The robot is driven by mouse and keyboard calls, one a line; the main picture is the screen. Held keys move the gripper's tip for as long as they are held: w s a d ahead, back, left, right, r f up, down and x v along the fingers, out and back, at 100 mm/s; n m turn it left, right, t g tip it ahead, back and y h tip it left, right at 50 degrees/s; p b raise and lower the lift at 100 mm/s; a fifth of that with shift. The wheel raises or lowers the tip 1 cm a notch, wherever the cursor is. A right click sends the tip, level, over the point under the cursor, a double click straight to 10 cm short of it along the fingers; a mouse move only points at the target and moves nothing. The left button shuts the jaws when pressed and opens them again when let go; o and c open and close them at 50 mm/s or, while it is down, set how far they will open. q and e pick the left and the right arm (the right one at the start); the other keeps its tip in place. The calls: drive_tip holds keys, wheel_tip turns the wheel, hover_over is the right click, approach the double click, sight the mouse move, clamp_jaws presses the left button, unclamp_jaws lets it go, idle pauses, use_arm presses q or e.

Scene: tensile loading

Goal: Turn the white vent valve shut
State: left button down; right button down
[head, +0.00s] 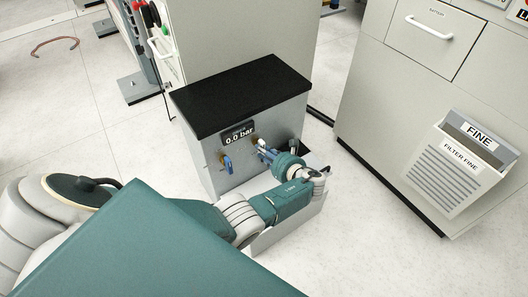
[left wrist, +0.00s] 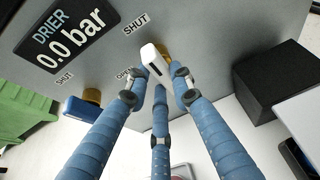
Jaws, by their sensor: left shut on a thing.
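The white vent valve handle (left wrist: 154,60) sits on a brass stem on the drier's front panel. In the left wrist view its upper end shows between my left gripper's blue fingers (left wrist: 158,84), and its lower part is partly hidden by them. A "SHUT" label (left wrist: 135,23) is above it to the left, and an "OPEN" label (left wrist: 124,74) is partly covered by a finger. My left gripper (head: 266,148) is shut on the handle. In the head view the gripper hides most of the valve. My right gripper is in neither view.
A blue valve handle (head: 226,163) on its own brass stem is left of the vent valve. The drier box (head: 212,150) has a black top and a display (head: 238,134) reading 0.0 bar. A cabinet with a "FILTER FINE" bin (head: 452,170) stands to the right.

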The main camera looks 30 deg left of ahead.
use_arm(q)
drive_tip(key=shift+f, duration=0.1)
drive_tip(key=c, duration=1.5)
unclamp_jaws()
drive_tip(key=shift+d, duration=0.1)
drive_tip(key=v, duration=1.2)
drive_tip(key=shift+s, duration=0.1)
